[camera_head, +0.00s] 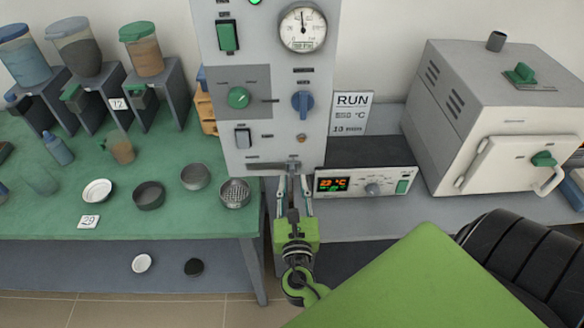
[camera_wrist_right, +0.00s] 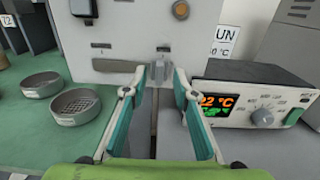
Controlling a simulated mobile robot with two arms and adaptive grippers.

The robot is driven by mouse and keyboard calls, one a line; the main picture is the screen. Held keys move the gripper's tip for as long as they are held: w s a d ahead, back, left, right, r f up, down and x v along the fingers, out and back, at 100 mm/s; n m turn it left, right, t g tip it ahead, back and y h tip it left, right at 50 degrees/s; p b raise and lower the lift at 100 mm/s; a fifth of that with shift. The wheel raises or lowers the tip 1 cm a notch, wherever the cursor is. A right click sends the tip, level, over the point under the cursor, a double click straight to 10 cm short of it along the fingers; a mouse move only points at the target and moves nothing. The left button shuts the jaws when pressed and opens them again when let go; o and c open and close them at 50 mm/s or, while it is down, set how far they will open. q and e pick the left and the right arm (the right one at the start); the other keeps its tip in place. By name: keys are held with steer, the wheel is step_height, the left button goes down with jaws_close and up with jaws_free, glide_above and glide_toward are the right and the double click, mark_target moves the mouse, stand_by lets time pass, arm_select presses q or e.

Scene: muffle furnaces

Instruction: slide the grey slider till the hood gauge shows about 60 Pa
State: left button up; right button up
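The grey slider (camera_wrist_right: 163,72) is a small block in a slot low on the pale control panel (camera_head: 285,110); it also shows near the slot's right end in the head view (camera_head: 293,165). The round hood gauge (camera_head: 303,27) is at the panel's top; its needle points nearly straight up, and its numbers are too small to read. My right gripper (camera_wrist_right: 161,76) is open, with its teal-padded fingers on either side of the slider. Narrow gaps seem to show, but contact is hard to judge. It also shows just below the panel in the head view (camera_head: 293,180). My left gripper is out of view.
A controller with an orange display (camera_head: 365,184) sits just right of my right gripper. A white furnace (camera_head: 510,115) stands farther right. Several dishes, including a perforated one (camera_head: 235,193), lie on the green table (camera_head: 120,215) at left. A blue knob (camera_head: 303,104) and green knob (camera_head: 238,97) stick out above the slider.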

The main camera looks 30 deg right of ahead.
mark_target(292, 170)
steer(key=x, duration=0.5)
steer(key=shift+p, duration=0.4)
steer(key=shift+s, duration=0.1)
jaws_close()
steer(key=shift+w+a, duration=0.35)
steer(key=shift+a, duration=0.2)
steer(key=shift+w+a, duration=0.35)
steer(key=shift+a, duration=0.25)
jaws_free()
steer(key=v, duration=1.2)
steer(key=shift+s+d, duration=0.15)
